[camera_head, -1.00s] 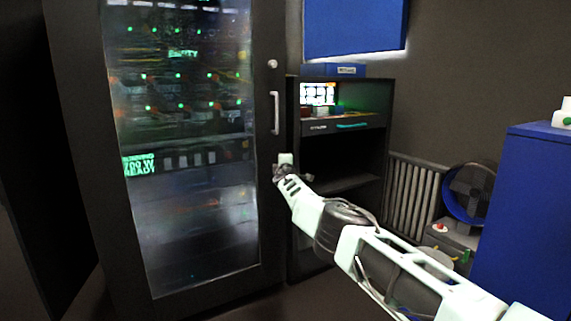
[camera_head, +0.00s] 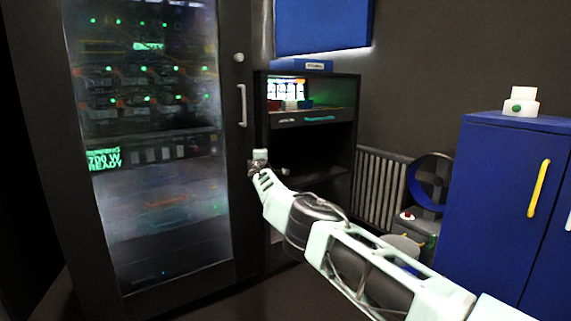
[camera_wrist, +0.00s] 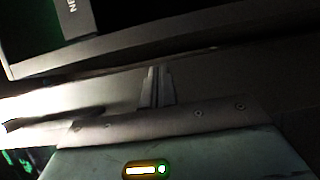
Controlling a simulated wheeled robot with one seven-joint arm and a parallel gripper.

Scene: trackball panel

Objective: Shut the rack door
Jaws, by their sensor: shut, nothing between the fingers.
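The rack door (camera_head: 150,220) is a tall glass panel in a dark frame, at the left of the head view. Its pale vertical handle (camera_head: 242,105) is on the right side of the frame, under a round knob (camera_head: 239,57). The door looks about flush with the rack; I cannot tell whether a small gap is left. My gripper (camera_head: 256,168) is at the right edge of the door frame, below the handle. In the wrist view its fingers (camera_wrist: 156,87) are together and empty, pointing at a dark surface. Contact with the door is unclear.
A dark open shelf unit (camera_head: 308,130) with a small lit screen stands right of the rack. A ribbed radiator (camera_head: 378,188), a round fan (camera_head: 428,182) and a blue cabinet (camera_head: 500,200) with a yellow handle (camera_head: 538,188) are further right. Dark floor shows in front of the rack.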

